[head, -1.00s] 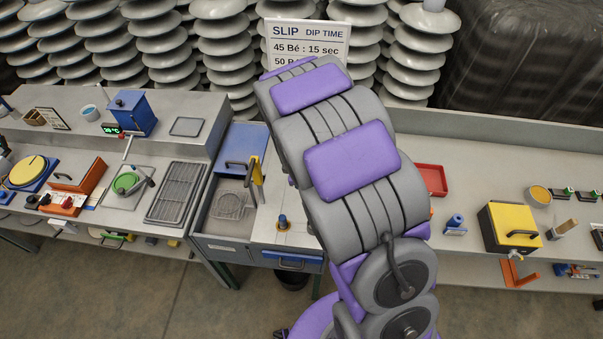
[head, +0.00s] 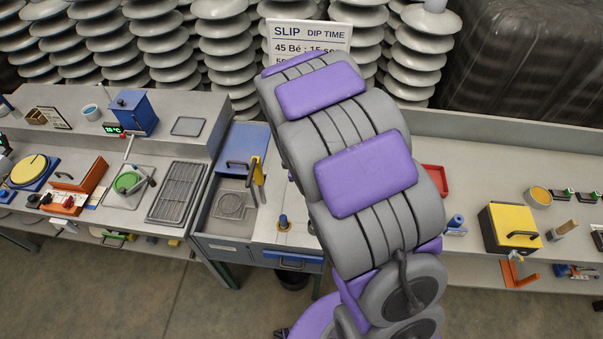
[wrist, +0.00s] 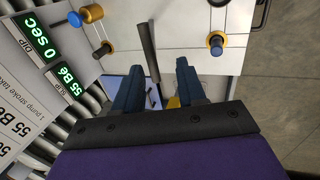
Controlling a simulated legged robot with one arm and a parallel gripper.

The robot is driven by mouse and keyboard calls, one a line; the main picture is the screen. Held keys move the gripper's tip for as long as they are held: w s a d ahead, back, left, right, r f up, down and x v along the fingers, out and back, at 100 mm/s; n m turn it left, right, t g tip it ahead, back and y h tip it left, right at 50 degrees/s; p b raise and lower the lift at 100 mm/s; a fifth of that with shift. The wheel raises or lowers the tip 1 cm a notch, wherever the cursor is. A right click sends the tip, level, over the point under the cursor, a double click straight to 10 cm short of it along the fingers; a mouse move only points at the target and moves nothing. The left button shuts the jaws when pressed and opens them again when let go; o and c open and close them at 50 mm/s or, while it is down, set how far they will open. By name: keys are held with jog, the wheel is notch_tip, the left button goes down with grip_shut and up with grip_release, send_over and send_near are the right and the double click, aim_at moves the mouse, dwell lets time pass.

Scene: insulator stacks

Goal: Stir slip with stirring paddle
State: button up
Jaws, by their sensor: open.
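My gripper (wrist: 158,68) is open in the wrist view, its two dark blue fingers apart. A dark grey rod (wrist: 147,45) stands out between and just beyond the fingertips, nearer the left finger. It may be the stirring paddle's handle; its lower end is hidden behind the gripper. I cannot tell whether a finger touches it. In the head view my arm hides the gripper. A yellow piece with a dark handle (head: 257,172) stands beside the basin. The slip itself cannot be made out.
A blue-topped knob (head: 283,222) stands on the bench; a similar one (wrist: 216,42) shows in the wrist view. A display (wrist: 55,65) reads 0 sec and 55 Bé. A slip dip-time sign (head: 308,38) stands behind. An orange stand (head: 78,188) and yellow box (head: 510,228) flank the unit.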

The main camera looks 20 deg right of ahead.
jog(key=p+v, duration=0.1)
jog(key=v, duration=1.3)
jog(key=shift+r, duration=0.2)
jog(key=shift+s, duration=0.15)
dwell(0.4)
jog(key=s+m+g+y+b, duration=0.1)
jog(key=s+m+g+b, duration=0.3)
jog(key=s+m, duration=0.9)
jog(key=s+r+g, duration=0.1)
jog(key=s, duration=1.5)
jog(key=shift+s+d+y, duration=0.15)
jog(key=shift+d+y, duration=0.1)
jog(key=shift+y, duration=0.05)
